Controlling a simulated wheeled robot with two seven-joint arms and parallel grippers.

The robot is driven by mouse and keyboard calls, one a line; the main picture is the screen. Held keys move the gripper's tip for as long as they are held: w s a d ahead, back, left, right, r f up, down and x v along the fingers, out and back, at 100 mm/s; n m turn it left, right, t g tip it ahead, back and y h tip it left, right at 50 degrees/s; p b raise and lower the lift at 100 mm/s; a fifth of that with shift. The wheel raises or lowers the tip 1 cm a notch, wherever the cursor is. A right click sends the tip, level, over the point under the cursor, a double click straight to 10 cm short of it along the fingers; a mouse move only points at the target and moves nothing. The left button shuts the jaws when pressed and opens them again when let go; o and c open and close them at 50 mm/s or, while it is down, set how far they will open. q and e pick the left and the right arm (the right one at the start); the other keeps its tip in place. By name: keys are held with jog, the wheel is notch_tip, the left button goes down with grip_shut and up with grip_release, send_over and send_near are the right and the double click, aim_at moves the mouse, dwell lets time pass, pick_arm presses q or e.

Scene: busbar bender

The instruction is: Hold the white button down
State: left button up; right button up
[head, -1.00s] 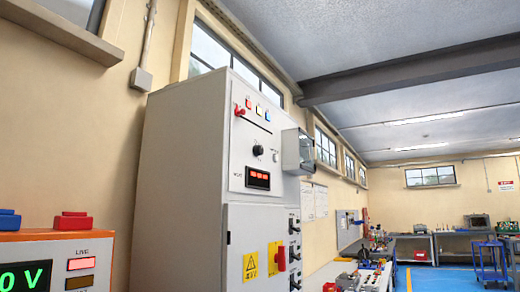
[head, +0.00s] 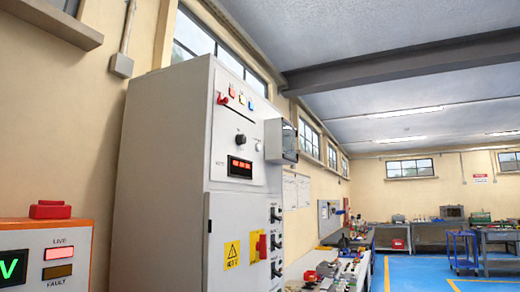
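A small pale round part (head: 258,147) sits on that panel right of a black knob (head: 240,138), too small to identify. Near the panel top are small red (head: 232,92), yellowish (head: 241,99) and blue (head: 250,105) parts. Neither of my grippers is in view.
An orange-topped box (head: 45,255) with LIVE and FAULT lamps and a red block (head: 50,210) on top is at the lower left. A bench (head: 330,270) with parts runs right of the cabinet. Blue floor (head: 420,270) lies open at the right.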

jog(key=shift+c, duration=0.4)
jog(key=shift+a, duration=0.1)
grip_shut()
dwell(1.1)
